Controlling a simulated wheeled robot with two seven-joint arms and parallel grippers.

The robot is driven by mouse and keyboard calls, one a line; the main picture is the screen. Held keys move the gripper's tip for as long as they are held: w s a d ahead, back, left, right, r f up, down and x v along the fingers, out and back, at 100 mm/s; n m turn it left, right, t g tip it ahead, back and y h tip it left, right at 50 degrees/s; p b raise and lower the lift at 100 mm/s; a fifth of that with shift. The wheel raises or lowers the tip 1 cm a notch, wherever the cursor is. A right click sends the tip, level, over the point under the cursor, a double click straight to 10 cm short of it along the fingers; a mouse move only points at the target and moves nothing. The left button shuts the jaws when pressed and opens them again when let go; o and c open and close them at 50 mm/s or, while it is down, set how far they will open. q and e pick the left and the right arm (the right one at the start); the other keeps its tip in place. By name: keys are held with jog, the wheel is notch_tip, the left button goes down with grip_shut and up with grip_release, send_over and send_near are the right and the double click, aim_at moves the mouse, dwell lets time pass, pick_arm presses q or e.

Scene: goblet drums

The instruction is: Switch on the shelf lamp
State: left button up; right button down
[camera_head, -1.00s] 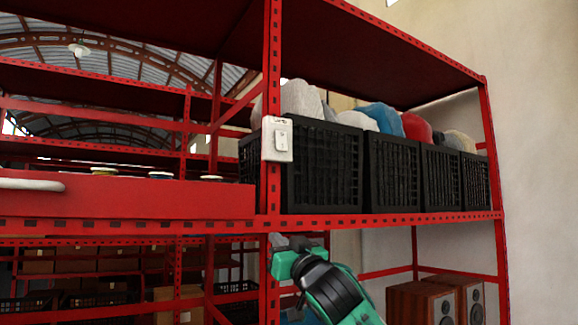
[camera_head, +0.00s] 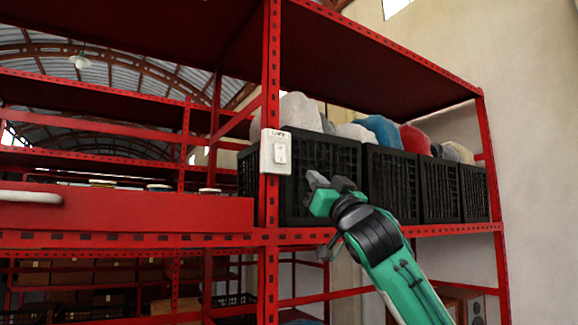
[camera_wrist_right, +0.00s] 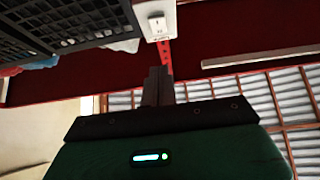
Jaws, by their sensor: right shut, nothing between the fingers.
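The lamp switch is a white plate with a rocker (camera_head: 276,152), fixed to the red front post of the shelf in the head view. The switch also shows at the top of the right wrist view (camera_wrist_right: 158,22), just beyond the fingertips. My right gripper (camera_head: 313,180) is shut and empty, a little right of the switch and lower than it in the head view. It looks apart from the switch. In the right wrist view its shut fingers (camera_wrist_right: 158,74) point toward the switch plate. My left gripper is not in view. No lit shelf lamp shows.
Black crates (camera_head: 392,185) with stuffed sacks (camera_head: 380,128) stand on the shelf behind my right gripper. A red panel (camera_head: 125,212) with a white handle (camera_head: 28,197) lies left of the post. Wooden speakers (camera_head: 462,303) stand below. The room right of the rack is free.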

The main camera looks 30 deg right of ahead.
aim_at(281, 158)
jog(key=p+x, duration=0.2)
jog(key=x, duration=0.2)
jog(key=f+p+x, duration=0.1)
jog(key=p+x, duration=0.1)
jog(key=x, duration=0.2)
jog(key=w+p+x, duration=0.1)
jog(key=p+x, duration=0.2)
jog(key=x, duration=0.1)
jog(key=shift+w+f, duration=0.45)
jog(key=shift+w, duration=0.3)
jog(key=shift+s, duration=0.1)
jog(key=shift+w+a+f+t+b, duration=0.1)
jog(key=shift+w+f+t+b, duration=0.25)
jog(key=shift+b, duration=0.55)
jog(key=shift+w+r, duration=0.1)
jog(key=shift+r, duration=0.25)
